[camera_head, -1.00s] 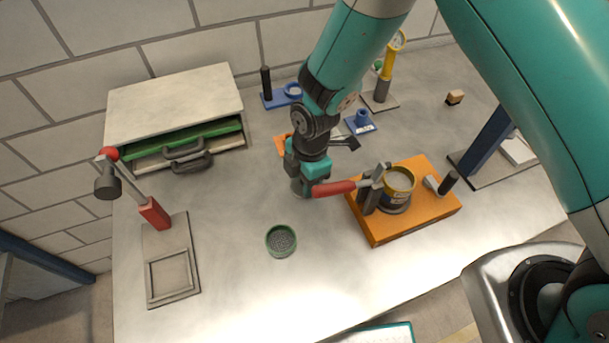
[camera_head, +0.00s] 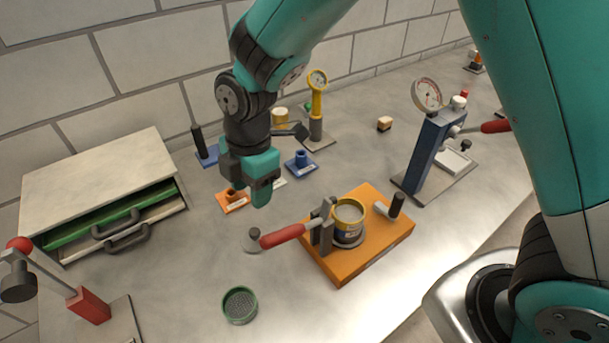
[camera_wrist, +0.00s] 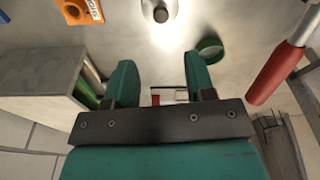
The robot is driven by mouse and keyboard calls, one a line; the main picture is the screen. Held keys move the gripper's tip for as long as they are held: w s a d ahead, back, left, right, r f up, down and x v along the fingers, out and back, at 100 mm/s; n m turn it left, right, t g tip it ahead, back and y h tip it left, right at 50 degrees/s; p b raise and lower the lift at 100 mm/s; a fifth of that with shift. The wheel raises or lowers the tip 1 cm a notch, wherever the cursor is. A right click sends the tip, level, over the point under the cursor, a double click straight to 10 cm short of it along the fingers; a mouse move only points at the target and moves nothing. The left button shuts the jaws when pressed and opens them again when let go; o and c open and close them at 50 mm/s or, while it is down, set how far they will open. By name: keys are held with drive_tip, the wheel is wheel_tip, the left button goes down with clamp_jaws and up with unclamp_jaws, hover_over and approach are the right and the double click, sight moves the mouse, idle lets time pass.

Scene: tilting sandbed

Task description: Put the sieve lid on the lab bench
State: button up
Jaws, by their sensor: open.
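The sieve lid (camera_head: 253,240), a small grey disc with a dark knob, lies flat on the lab bench (camera_head: 190,270), left of the red clamp handle. In the wrist view the lid (camera_wrist: 160,12) shows at the top edge. A round green sieve (camera_head: 240,305) stands nearer on the bench; it also shows in the wrist view (camera_wrist: 210,48). My gripper (camera_head: 262,192) is above the bench, apart from the lid. In the wrist view its two green fingers (camera_wrist: 161,78) are spread with nothing between them.
An orange base (camera_head: 370,250) holds a yellow-rimmed container (camera_head: 349,214) under a clamp with a red handle (camera_head: 282,236). A drawer cabinet (camera_head: 100,190) with open drawers stands left. A blue gauge stand (camera_head: 428,150) is right. Clear bench surrounds the lid's left side.

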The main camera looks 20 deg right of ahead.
drive_tip(key=s+d+r+m+y, duration=0.1)
drive_tip(key=s+d+r+m, duration=0.4)
drive_tip(key=s+r+m, duration=0.2)
drive_tip(key=s+d+r+m+y, duration=0.2)
drive_tip(key=s+d+r+m, duration=0.3)
drive_tip(key=s+r+m, duration=0.3)
drive_tip(key=shift+s+d+r+m+t, duration=0.15)
drive_tip(key=shift+s+r+m+t, duration=0.15)
drive_tip(key=shift+s+m, duration=0.55)
